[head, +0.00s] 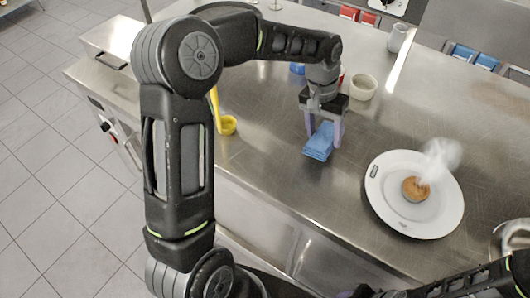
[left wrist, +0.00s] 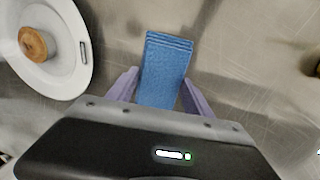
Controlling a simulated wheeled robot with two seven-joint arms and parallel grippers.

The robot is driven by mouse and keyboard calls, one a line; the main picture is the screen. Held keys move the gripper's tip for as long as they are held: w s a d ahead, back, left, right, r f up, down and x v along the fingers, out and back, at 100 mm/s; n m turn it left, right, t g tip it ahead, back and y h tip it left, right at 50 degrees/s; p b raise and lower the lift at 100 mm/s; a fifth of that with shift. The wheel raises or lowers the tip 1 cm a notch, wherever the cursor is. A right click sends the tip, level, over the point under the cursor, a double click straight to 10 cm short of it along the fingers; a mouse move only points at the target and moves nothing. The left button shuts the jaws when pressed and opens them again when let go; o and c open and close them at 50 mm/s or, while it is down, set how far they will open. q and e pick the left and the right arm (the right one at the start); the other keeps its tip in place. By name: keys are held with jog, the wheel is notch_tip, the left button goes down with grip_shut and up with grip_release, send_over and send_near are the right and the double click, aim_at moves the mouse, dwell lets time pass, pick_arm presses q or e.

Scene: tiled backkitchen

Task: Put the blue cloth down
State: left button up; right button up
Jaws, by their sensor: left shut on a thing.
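The folded blue cloth (head: 319,142) is between the two purple fingers of my left gripper (head: 323,133), over the steel counter. My left gripper is shut on it. In the left wrist view the cloth (left wrist: 165,68) sticks out beyond the fingers (left wrist: 160,92), its layered folded edge at the far end. The cloth is at or just above the counter top; I cannot tell whether it touches. My right gripper is not in view.
A white plate (head: 380,207) with a steaming round bun (head: 415,188) stands right of the cloth. A white bowl (head: 363,87) stands behind the gripper. A yellow ladle (head: 228,125) lies to the left. Bare steel (head: 270,165) lies near the front edge.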

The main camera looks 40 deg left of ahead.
pick_arm(q)
jog(key=shift+a+r+m, duration=0.1)
jog(key=shift+a+m, duration=0.2)
jog(key=s+a+r+m+y+b, duration=0.1)
jog(key=s+a+r+m+b, duration=0.2)
jog(key=s+a+m, duration=0.3)
notch_tip(320, 180, up, 3)
jog(key=m+y+b, duration=0.1)
jog(key=m, duration=0.6)
send_over(263, 155)
jog(key=shift+f, duration=3.15)
notch_tip(263, 155, down, 3)
jog(key=shift+p, duration=0.4)
jog(key=shift+f, duration=0.35)
